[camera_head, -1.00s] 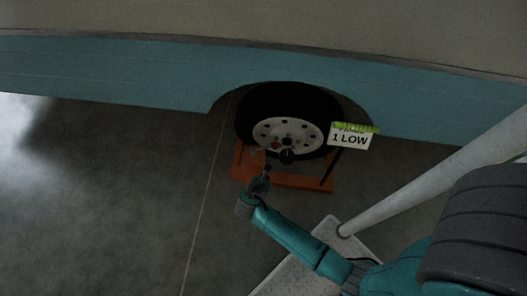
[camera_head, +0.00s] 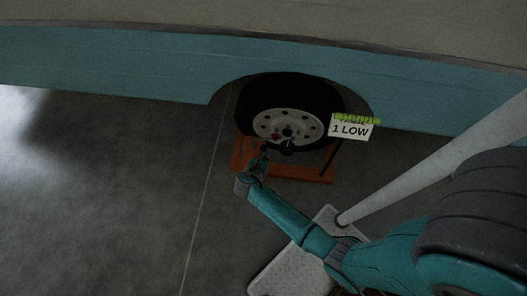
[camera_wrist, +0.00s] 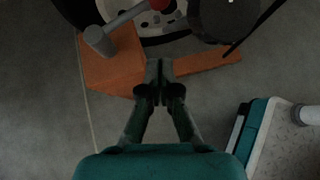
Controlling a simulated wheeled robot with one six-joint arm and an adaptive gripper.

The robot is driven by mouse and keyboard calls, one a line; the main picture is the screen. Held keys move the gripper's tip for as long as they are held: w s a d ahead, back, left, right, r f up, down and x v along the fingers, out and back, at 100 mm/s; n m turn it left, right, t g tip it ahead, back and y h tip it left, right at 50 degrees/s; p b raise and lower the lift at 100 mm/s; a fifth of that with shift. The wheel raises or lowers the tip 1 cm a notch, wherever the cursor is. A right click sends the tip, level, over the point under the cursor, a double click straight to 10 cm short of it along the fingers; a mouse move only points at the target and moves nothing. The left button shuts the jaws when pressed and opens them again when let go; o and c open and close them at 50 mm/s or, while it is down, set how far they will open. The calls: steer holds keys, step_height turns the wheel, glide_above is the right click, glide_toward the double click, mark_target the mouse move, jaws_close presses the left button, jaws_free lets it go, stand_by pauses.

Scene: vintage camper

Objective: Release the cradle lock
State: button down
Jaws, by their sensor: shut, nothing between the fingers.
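The orange cradle (camera_head: 310,177) lies on the floor under and around a black-tyred wheel (camera_head: 330,92). It also shows in the wrist view (camera_wrist: 112,62). In the wrist view a grey rod (camera_wrist: 126,18) runs from a grey cylindrical end (camera_wrist: 98,42) to a red knob (camera_wrist: 155,4), above the cradle's left part. I cannot tell if this is the lock. My gripper (camera_head: 264,150) is at the cradle's near left side, in front of the wheel. In the wrist view my gripper (camera_wrist: 159,68) is shut and empty, below and right of the grey end, apart from it.
A teal camper side (camera_head: 120,70) overhangs the wheel arch. A white "1 LOW" sign (camera_head: 350,127) with a green top stands right of the wheel. A round black part (camera_wrist: 222,20) lies ahead right in the wrist view. The floor (camera_head: 110,200) at left is clear.

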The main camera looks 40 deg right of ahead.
steer(key=w+d+f, duration=0.2)
steer(key=w+d, duration=0.1)
steer(key=d, duration=0.4)
steer(key=shift+f, duration=0.25)
steer(key=shift+w+d, duration=0.1)
